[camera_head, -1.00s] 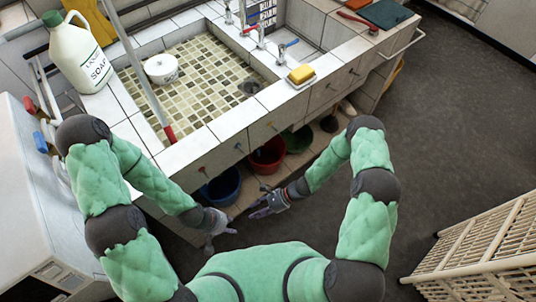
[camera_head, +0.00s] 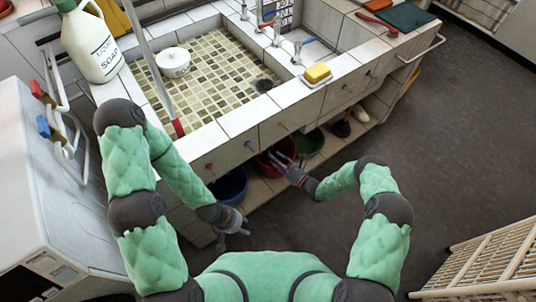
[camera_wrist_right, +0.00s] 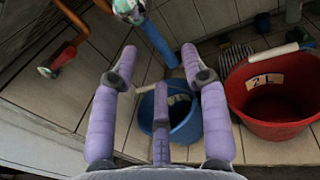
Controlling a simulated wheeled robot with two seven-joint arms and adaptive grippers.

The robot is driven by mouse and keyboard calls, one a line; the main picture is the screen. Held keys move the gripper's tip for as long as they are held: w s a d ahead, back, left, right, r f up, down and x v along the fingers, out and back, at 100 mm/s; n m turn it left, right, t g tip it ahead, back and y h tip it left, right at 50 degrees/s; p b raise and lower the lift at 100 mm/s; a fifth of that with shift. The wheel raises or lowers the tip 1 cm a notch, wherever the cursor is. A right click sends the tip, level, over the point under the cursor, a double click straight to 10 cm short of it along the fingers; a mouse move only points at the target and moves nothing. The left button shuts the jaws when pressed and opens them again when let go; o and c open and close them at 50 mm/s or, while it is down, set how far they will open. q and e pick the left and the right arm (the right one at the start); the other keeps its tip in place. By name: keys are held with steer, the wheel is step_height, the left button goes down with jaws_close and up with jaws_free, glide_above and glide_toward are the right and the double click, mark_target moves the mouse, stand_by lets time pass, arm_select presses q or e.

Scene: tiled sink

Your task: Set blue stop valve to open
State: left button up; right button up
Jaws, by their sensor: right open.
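In the head view my right gripper (camera_head: 281,160) is at the sink's front, over the red bucket. My left gripper (camera_head: 239,223) hangs low before the cabinet, apparently empty; its opening is unclear.
A red bucket (camera_wrist_right: 275,127) and a blue bucket (camera_wrist_right: 187,125) stand under the sink. An orange pipe with a red-ended fitting (camera_wrist_right: 47,71) is at left. The sink front (camera_head: 262,133) overhangs this space.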

mark_target(268, 153)
steer(key=b+x, duration=0.1)
steer(key=x, duration=0.3)
steer(key=shift+a+f, duration=0.1)
steer(key=shift+f, duration=0.05)
steer(key=shift+w+a, duration=0.45)
steer(key=shift+w, duration=0.05)
steer(key=shift+c, duration=0.3)
jaws_close()
